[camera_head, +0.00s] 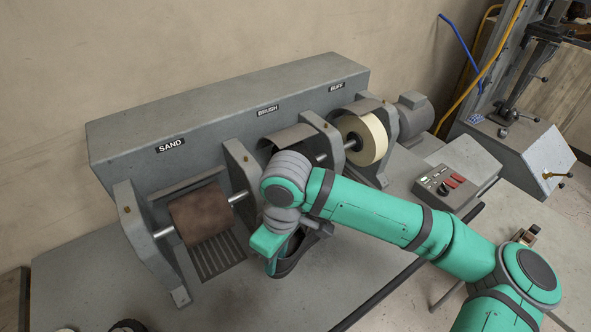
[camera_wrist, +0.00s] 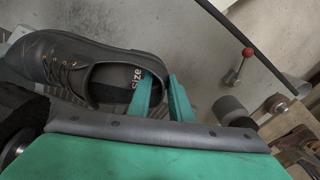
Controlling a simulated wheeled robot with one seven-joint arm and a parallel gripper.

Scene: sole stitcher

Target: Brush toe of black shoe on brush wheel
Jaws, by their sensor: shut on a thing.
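My gripper (camera_wrist: 165,98) is shut on the shoe's rim, with one teal finger inside the opening and one outside. The toe points left in the wrist view. In the head view the shoe (camera_head: 289,264) hangs under my gripper (camera_head: 282,246), mostly covered. The dark, bristly brush wheel (camera_wrist: 22,117) shows at the lower left of the wrist view, close to the shoe's front part; I cannot tell whether they touch.
The grey machine also carries a brown sanding drum (camera_head: 199,215) on the left and a cream buff wheel (camera_head: 363,138) on the right, between upright brackets. A control box (camera_head: 446,187) with buttons stands to the right. A red-knobbed lever (camera_wrist: 239,65) shows in the wrist view.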

